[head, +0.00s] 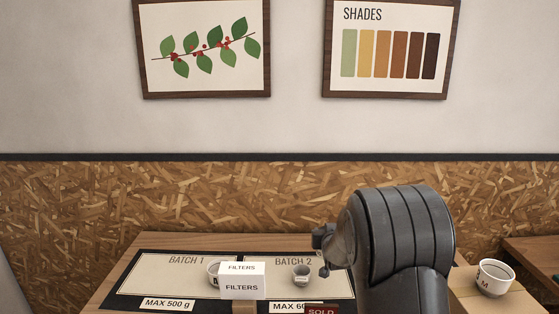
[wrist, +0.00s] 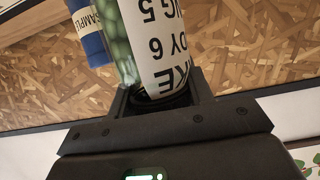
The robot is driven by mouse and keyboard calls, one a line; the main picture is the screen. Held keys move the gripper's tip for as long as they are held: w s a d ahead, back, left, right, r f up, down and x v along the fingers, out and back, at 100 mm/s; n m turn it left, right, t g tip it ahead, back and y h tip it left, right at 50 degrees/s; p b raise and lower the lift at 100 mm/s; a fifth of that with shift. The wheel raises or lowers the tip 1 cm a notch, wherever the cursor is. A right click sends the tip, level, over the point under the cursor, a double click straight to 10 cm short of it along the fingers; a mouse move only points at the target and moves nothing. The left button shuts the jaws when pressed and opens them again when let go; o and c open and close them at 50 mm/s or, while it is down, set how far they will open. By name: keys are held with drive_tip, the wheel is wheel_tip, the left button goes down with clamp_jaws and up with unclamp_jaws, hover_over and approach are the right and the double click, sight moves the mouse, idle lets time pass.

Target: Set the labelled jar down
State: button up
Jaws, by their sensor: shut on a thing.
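The labelled jar (wrist: 170,45) shows in the wrist view, clear-walled with green beans inside and a white label with black text, partly cut off: "KE", "DY 6", "NG 5". My gripper (wrist: 160,92) is shut on its near end, one finger on each side. The jar's far end runs out of the top of the view. In the head view my dark arm stands at the right of the table, and I cannot make out the jar there. A blue item (wrist: 88,32) with a white "SAMPLE" label is beyond the jar, at its left.
The table has two mats, Batch 1 (head: 150,281) and Batch 2 (head: 338,284). A white "FILTERS" box (head: 242,288) stands between them, partly hiding a white cup (head: 213,266). A small grey cup (head: 301,274) is on Batch 2. A white "M" cup (head: 494,280) sits at the right.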

drive_tip(key=s+f, duration=0.1)
drive_tip(key=f, duration=0.1)
drive_tip(key=s+f, duration=0.2)
drive_tip(key=shift+s+f, duration=0.2)
drive_tip(key=shift+f, duration=0.1)
drive_tip(key=shift+d+r, duration=0.1)
drive_tip(key=shift+d+r, duration=0.25)
drive_tip(key=shift+d, duration=0.05)
drive_tip(key=s+d+r+n+y, duration=0.4)
drive_tip(key=s+d+r, duration=0.3)
drive_tip(key=s+d, duration=0.3)
drive_tip(key=shift+g+y, duration=0.3)
drive_tip(key=shift+w+a+f, duration=0.9)
drive_tip(key=shift+a+f, duration=0.65)
drive_tip(key=shift+f, duration=0.3)
drive_tip(key=shift+w+a+f, duration=0.95)
drive_tip(key=shift+a+f, duration=0.65)
drive_tip(key=shift+f, duration=0.25)
drive_tip(key=shift+w+a+f, duration=0.9)
drive_tip(key=shift+a+f, duration=0.65)
drive_tip(key=shift+f, duration=0.3)
